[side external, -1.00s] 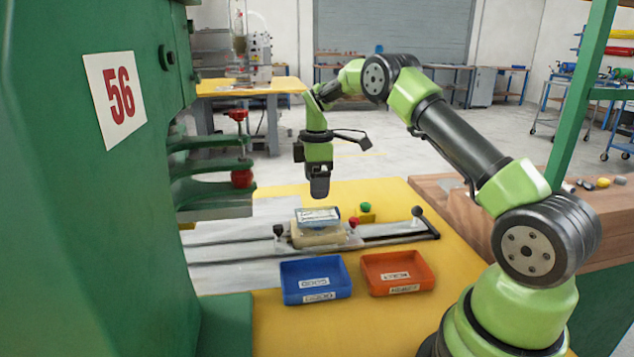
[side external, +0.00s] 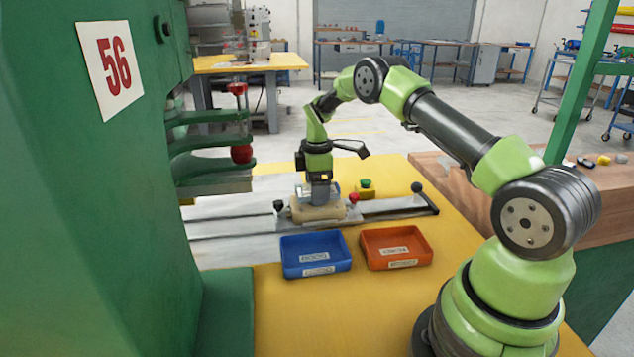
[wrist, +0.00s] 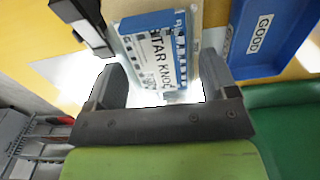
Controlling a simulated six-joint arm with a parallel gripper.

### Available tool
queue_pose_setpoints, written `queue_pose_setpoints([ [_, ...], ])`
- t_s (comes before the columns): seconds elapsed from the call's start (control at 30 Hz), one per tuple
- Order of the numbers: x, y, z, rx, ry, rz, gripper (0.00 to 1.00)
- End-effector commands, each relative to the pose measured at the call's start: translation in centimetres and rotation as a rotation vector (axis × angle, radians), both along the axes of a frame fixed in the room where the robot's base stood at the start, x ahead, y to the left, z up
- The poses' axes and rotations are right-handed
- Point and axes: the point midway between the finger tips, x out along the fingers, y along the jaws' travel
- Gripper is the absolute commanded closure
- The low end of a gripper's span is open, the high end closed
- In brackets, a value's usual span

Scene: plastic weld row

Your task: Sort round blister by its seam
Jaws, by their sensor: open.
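The blister pack, a clear pack over a card with blue bands and text reading in part "TAR KNO", lies on the tan nest (side external: 318,213) of the slide. In the wrist view the blister pack (wrist: 158,50) sits between the two fingers of my gripper (wrist: 161,68). The fingers are open on either side of it, and I cannot tell whether they touch it. In the side view my gripper (side external: 320,192) is down at the nest and hides most of the pack. The seam cannot be made out. The blue GOOD tray (side external: 316,268) and orange tray (side external: 397,262) look empty.
The green press (side external: 95,200) stands at the left, with its jaws (side external: 212,165) beside the slide. A black-knobbed lever (side external: 417,188), a red knob (side external: 354,198) and a green button (side external: 366,184) are near the nest. The yellow table (side external: 300,320) is clear in front of the trays.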

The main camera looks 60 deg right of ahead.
Motion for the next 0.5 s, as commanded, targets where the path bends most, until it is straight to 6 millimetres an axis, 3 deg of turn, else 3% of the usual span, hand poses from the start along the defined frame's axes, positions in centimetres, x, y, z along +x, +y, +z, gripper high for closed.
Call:
queue_pose_setpoints([
  [0.07,0.00,0.00,0.01,0.000,0.000,0.000,0.21],
  [0.2,0.00,0.00,0.02,0.000,0.000,0.000,0.50],
  [0.5,0.00,0.00,0.07,0.000,0.000,0.000,0.50],
])
